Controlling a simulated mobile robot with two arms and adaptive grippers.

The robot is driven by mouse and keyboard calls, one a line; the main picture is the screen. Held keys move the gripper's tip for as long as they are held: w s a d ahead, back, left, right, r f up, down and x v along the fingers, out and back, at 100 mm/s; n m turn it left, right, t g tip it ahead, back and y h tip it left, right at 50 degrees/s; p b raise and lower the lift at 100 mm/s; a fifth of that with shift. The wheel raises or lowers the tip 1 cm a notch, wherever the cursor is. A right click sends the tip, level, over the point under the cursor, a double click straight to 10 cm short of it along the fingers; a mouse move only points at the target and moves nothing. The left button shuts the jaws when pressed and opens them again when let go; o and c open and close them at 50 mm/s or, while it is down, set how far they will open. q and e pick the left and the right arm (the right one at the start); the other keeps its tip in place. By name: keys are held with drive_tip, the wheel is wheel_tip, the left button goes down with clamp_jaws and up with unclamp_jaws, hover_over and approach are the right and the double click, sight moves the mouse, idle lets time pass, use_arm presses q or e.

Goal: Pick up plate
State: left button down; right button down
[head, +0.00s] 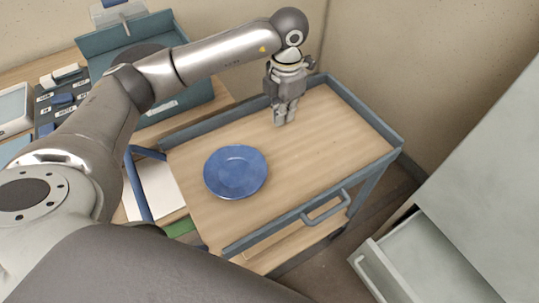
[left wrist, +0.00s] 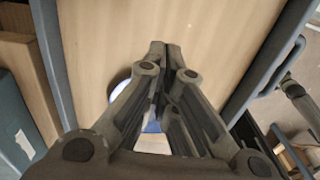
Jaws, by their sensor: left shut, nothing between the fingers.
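A round blue plate (head: 236,172) lies flat on the wooden top of a cart (head: 310,150), toward its left end. My left gripper (head: 281,122) points down over the cart's far side, behind and to the right of the plate, and apart from it. Its fingers are shut and empty. In the left wrist view the left gripper's fingers (left wrist: 165,46) meet over bare wood. Parts of the plate (left wrist: 121,103) show behind the fingers there, mostly hidden by them. My right gripper does not show.
The cart has a raised blue-grey rim and a handle (head: 326,207) at the near side. A teal bin (head: 195,95) stands on a table behind left. An open drawer (head: 405,270) of a pale cabinet juts out at lower right. The cart's right half is clear.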

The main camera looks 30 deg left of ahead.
sight(269, 154)
use_arm(q)
wheel_tip(269, 154, down, 12)
drive_tip(key=shift+r+p, duration=0.2)
drive_tip(key=shift+p, duration=0.15)
drive_tip(key=s+a, duration=0.1)
drive_tip(key=s+p, duration=0.1)
drive_tip(key=s, duration=0.1)
drive_tip(key=shift+a+r, duration=0.2)
drive_tip(key=shift+a, duration=0.2)
drive_tip(key=shift+s+a, duration=0.15)
drive_tip(key=shift+s, duration=0.1)
drive_tip(key=shift+f, duration=0.1)
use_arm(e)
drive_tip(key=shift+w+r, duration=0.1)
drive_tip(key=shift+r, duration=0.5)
